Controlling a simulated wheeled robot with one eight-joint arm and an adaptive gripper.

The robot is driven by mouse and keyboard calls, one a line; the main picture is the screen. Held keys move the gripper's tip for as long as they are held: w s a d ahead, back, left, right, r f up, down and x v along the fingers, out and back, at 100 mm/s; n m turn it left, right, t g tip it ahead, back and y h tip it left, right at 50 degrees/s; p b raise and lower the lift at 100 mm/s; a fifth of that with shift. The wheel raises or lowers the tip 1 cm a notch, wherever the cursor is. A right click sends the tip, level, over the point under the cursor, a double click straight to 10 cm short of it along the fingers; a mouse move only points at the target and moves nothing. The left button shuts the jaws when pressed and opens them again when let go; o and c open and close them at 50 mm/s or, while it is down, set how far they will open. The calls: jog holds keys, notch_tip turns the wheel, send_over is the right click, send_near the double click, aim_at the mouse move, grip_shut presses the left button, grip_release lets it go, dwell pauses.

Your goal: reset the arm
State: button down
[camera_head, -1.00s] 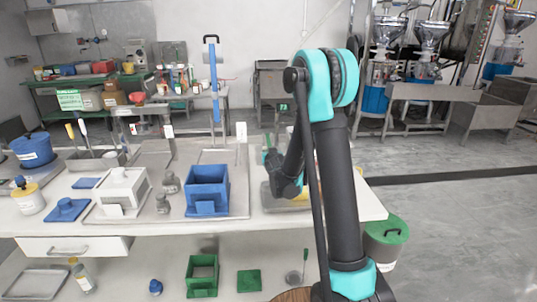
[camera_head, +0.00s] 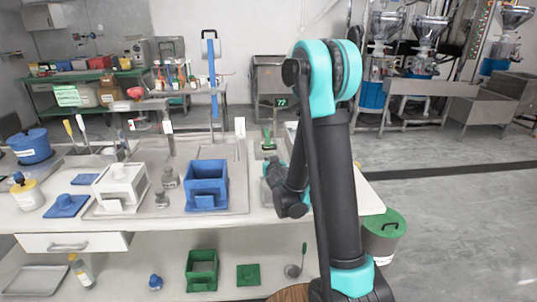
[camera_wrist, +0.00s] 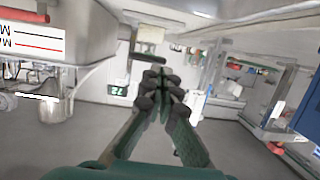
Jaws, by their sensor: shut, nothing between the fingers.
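My arm stands at the right of centre in the head view, folded at its top joint, with its far links hanging over the table's right part. My gripper (camera_wrist: 163,88) shows in the wrist view. Its dark green fingers are drawn together at the tips, with nothing between them. The gripper touches nothing that I can make out. In the head view its fingers are not clearly visible among the arm links and the things behind them.
The white table (camera_head: 260,228) holds a blue box (camera_head: 206,188), a white box (camera_head: 121,187), a blue pot (camera_head: 31,147) and small bottles. A green-lidded bin (camera_head: 383,228) stands at its right. A green box (camera_head: 202,271) is on the lower shelf. Floor at right is clear.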

jog(key=shift+s+f, duration=0.1)
jog(key=shift+s, duration=0.15)
jog(key=s+d+g, duration=0.1)
jog(key=s+d, duration=0.1)
jog(key=s, duration=0.1)
jog(key=s+d+g+h, duration=0.1)
jog(key=s+d, duration=0.2)
jog(key=shift+d+m+h, duration=0.3)
jog(key=shift+m, duration=0.1)
jog(key=s+d+g, duration=0.1)
jog(key=s, duration=0.1)
jog(key=s+d+g, duration=0.1)
jog(key=s, duration=0.2)
jog(key=s+d+f+g, duration=0.1)
jog(key=s, duration=0.2)
jog(key=shift+d+f+h, duration=0.1)
jog(key=shift+d+h, duration=0.05)
jog(key=shift+h, duration=0.15)
jog(key=s+f+g, duration=0.2)
jog(key=s+g, duration=0.1)
jog(key=s, duration=0.7)
jog(key=s+f+g+y, duration=0.1)
jog(key=s+f+g, duration=0.2)
jog(key=s, duration=0.8)
jog(key=shift+s+d, duration=0.3)
jog(key=shift+d, duration=0.15)
